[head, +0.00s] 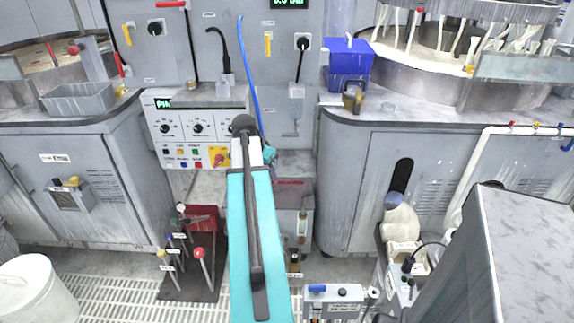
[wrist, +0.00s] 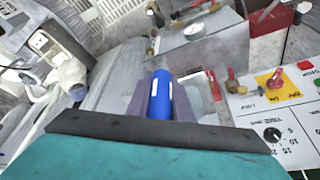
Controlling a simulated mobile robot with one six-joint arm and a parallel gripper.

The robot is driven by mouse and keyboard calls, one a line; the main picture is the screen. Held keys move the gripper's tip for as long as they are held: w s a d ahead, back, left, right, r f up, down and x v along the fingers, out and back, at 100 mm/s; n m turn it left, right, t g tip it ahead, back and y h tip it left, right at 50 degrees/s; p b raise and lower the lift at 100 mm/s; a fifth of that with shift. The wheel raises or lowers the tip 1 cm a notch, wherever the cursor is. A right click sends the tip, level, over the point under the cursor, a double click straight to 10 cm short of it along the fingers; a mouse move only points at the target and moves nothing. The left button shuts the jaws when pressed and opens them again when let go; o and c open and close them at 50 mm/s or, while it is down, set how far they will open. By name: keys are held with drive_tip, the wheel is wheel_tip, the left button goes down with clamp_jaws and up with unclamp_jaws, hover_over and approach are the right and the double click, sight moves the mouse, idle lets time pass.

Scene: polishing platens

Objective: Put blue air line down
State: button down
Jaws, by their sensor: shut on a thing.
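The blue air line (head: 250,75) shows in the head view as a thin curved blue line. It runs from high on the grey back panel down behind the end of my arm. In the wrist view a blue cylindrical piece with white marks, its end (wrist: 161,97), sits between the two grey fingers of my gripper (wrist: 160,104). My gripper is shut on it. In the head view my arm hides the fingers and the lower end of the line.
A control box (head: 197,129) with knobs and buttons stands just left of my arm. A blue bin (head: 348,64) sits on the right worktop. A dark stand with coloured valve handles (head: 198,253) is on the floor at left. A grey cabinet (head: 528,250) fills the lower right.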

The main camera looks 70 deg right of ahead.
drive_tip(key=shift+d, duration=0.1)
drive_tip(key=d, duration=0.5)
drive_tip(key=s+d+f+p, duration=0.1)
drive_tip(key=d, duration=0.4)
drive_tip(key=s+d+p, duration=0.1)
drive_tip(key=d, duration=0.4)
drive_tip(key=shift+d+f, duration=0.2)
drive_tip(key=shift+d, duration=0.15)
drive_tip(key=shift+f+p, duration=0.45)
drive_tip(key=shift+f, duration=1.35)
drive_tip(key=shift+f, duration=0.15)
drive_tip(key=c, duration=1.8)
unclamp_jaws()
drive_tip(key=shift+c, duration=0.2)
